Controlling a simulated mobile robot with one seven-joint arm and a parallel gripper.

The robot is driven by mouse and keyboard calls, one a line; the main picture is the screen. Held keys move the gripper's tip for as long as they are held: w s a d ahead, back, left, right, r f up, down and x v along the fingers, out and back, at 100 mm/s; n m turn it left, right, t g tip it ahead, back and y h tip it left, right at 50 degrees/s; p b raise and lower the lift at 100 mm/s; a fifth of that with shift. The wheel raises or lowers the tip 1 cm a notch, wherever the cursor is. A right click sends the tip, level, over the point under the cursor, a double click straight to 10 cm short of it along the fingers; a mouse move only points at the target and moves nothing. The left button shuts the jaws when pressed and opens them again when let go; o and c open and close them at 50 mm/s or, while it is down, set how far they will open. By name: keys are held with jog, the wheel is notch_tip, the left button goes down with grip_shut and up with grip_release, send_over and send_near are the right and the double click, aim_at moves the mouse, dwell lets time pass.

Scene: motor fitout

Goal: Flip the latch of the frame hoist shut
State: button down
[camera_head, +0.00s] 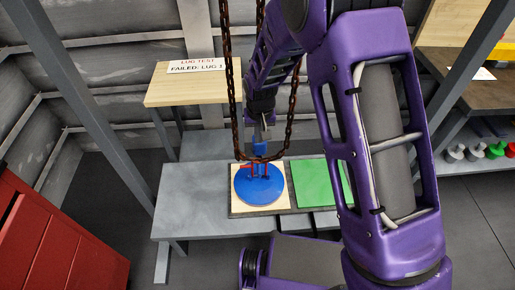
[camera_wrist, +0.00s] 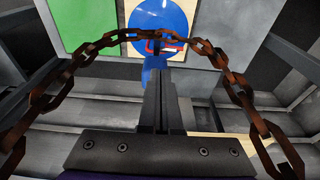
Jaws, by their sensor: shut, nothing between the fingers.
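A rusty chain (camera_head: 230,80) hangs in a loop in the head view; it also arcs across the wrist view (camera_wrist: 105,43). A blue round disc (camera_head: 259,190) lies on a cream square at the bottom of the loop, and shows at the top of the wrist view (camera_wrist: 160,14). Small red parts (camera_head: 253,171) stand over the disc; whether they are the latch, I cannot tell. A blue piece (camera_head: 260,149) is just above them. My gripper (camera_head: 259,134) is shut and empty, pointing down inside the chain loop. In the wrist view its fingers (camera_wrist: 161,76) overlap the blue piece; contact is unclear.
A green square (camera_head: 320,183) lies right of the disc on the grey bench (camera_head: 185,190). A wooden shelf (camera_head: 165,90) bears a "LUG TEST FAILED" sign (camera_head: 196,65). A red cabinet (camera_head: 60,240) is at left. Grey posts (camera_head: 85,100) flank the space.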

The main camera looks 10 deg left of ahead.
jog(key=b, duration=0.1)
send_near(259, 158)
jog(key=f, duration=0.3)
jog(key=w+f, duration=0.1)
jog(key=f, duration=0.1)
jog(key=shift+a+f, duration=0.2)
jog(key=shift+f, duration=0.1)
